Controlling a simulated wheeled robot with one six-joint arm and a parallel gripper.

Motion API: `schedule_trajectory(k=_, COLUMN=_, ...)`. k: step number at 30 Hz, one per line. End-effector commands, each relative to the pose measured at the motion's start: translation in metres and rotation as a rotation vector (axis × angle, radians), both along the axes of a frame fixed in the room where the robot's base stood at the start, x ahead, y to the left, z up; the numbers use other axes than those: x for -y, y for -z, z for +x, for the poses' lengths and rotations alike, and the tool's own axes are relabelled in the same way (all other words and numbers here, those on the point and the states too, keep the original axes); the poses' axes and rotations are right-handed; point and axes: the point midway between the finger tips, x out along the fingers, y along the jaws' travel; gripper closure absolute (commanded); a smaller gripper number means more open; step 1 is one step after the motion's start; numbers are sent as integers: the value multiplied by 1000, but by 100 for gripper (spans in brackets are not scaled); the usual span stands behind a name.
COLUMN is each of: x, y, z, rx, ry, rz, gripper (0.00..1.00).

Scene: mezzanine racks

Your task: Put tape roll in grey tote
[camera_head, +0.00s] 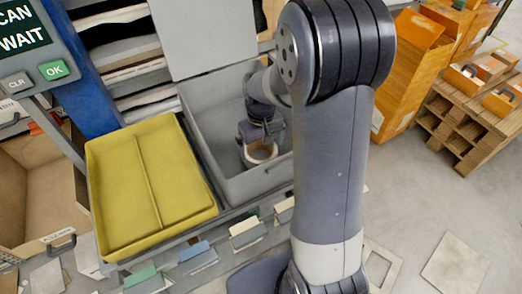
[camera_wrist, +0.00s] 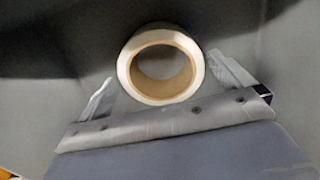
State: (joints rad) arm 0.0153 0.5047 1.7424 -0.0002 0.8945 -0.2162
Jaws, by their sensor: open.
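The tape roll (camera_head: 262,153), white outside with a tan cardboard core, is inside the grey tote (camera_head: 270,182), low near its front right part. My gripper (camera_head: 260,143) reaches down into the tote right at the roll. In the wrist view the roll (camera_wrist: 127,72) faces the camera, ring-shaped, in front of my open gripper (camera_wrist: 168,84). One pale finger is on each side of it, with small gaps showing. The roll appears to be at the tote's floor; its exact contact is hard to tell. My arm hides the tote's right side.
A yellow tray (camera_head: 150,185) stands left of the tote. A screen panel (camera_head: 25,45) is at the upper left, above a cardboard box (camera_head: 45,185).

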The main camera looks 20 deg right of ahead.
Motion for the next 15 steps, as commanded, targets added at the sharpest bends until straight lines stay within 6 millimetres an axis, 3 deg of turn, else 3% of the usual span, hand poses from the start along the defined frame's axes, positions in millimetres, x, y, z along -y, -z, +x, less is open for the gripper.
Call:
schedule_trajectory(k=6, x=0, y=-51, z=1, rx=6, ry=0, rz=0, gripper=0)
schedule_trajectory(k=15, x=0, y=-84, z=0, rx=1, ry=0, rz=0, gripper=0)
